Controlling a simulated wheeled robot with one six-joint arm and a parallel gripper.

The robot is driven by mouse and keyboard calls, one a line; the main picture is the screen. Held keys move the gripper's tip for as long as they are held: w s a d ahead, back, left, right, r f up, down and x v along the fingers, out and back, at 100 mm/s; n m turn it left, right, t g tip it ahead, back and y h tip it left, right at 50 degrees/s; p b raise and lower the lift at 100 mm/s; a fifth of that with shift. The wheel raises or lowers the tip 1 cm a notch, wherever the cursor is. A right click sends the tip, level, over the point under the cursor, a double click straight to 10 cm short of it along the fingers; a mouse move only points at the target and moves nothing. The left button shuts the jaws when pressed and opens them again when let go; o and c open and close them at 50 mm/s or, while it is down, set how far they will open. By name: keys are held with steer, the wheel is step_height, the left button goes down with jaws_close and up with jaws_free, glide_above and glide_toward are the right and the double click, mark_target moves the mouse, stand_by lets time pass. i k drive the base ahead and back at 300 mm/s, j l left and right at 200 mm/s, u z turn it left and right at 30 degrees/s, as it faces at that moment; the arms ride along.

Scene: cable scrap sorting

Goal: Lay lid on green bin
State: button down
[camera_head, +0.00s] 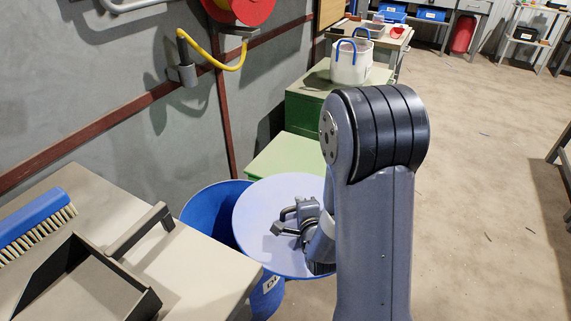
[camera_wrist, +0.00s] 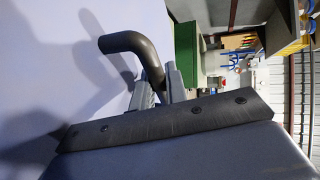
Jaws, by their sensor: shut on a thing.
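The lid (camera_head: 262,215) is a large, pale blue round disc. My gripper (camera_head: 285,227) is shut on the dark bent handle on its face, and the lid is held up, partly covering the blue bin in the head view. In the wrist view my fingers (camera_wrist: 158,85) close on the handle (camera_wrist: 128,44), with the lid's face (camera_wrist: 45,60) filling the left. No round green bin shows clearly. A green box-shaped thing with a pale green top (camera_head: 283,152) stands just behind the lid; I cannot tell whether it is the bin. My arm hides part of that area.
The blue bin (camera_head: 203,208) stands behind and left of the lid. A bench (camera_head: 195,262) with a dustpan (camera_head: 90,285) and blue brush (camera_head: 35,220) is at the left. Floor (camera_head: 470,200) at right is mostly clear.

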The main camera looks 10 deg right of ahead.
mark_target(288, 156)
steer(key=i+l+u, duration=0.4)
steer(key=l, duration=0.2)
steer(key=i+l+u, duration=0.2)
steer(key=l, duration=0.15)
steer(key=i+l+u, duration=0.15)
steer(key=l, duration=0.2)
steer(key=i+l+u, duration=0.2)
